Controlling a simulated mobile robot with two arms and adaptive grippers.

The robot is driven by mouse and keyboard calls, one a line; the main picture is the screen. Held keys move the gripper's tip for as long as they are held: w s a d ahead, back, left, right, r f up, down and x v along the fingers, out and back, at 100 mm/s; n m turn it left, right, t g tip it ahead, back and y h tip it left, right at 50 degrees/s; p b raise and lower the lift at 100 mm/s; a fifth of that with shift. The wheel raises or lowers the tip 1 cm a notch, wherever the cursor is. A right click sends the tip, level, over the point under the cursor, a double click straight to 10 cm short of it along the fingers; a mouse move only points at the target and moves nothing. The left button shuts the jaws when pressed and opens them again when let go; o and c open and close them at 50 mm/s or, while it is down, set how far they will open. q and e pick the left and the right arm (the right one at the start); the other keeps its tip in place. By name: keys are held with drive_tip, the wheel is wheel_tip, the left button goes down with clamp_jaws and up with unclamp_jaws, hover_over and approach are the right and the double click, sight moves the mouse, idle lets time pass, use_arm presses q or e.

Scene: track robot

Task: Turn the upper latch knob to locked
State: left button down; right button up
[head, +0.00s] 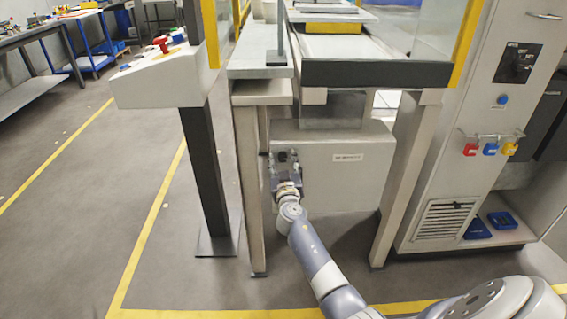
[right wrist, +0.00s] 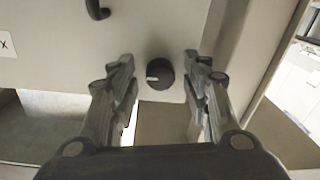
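A round black knob (right wrist: 160,73) with a white pointer mark sits on a pale grey panel (right wrist: 55,55) in the right wrist view. Its mark points left in that picture. My right gripper (right wrist: 158,62) is open, with one finger on each side of the knob and a visible gap to both. In the head view my right gripper (head: 286,172) is at the left part of the grey cabinet (head: 340,185) under the bench, where small dark parts show beside it. I cannot tell whether this is the upper knob. My left gripper is not in view.
A black curved handle (right wrist: 98,10) stands out from the panel near the knob. Bench legs (head: 250,190) flank the cabinet, the left one close to my gripper. A control pedestal (head: 205,170) stands left; a tall cabinet (head: 470,150) with coloured padlocks stands right.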

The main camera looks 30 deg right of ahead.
drive_tip(key=c, duration=0.8)
